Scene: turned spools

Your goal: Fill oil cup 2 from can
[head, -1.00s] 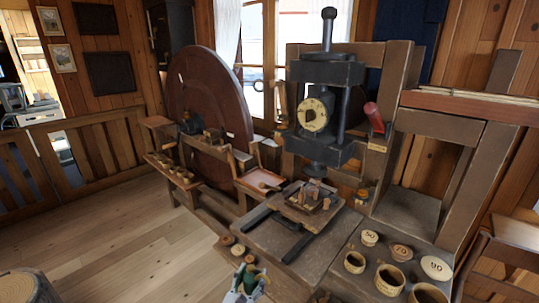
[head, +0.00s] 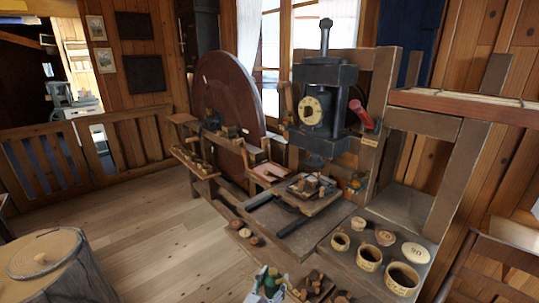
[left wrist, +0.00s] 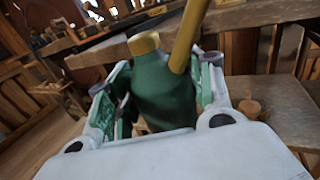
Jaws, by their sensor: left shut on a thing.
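My left gripper (head: 268,283) is at the bottom edge of the head view, shut on a green oil can (head: 272,278). In the left wrist view the can (left wrist: 163,88) sits between the gripper's fingers (left wrist: 158,95). It has a brass-coloured cap and a long brass spout rising to the upper right. The can looks tilted in that view. In the head view it is in front of the bench, apart from the press. I cannot make out which fitting is oil cup 2. My right gripper is not in view.
A black screw press (head: 322,95) stands on the bench, with a large dark wheel (head: 228,95) left of it. Round wooden pots (head: 369,258) and numbered lids (head: 416,252) stand at the right. A stump (head: 45,255) is at the lower left. Open floor (head: 150,240) lies between.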

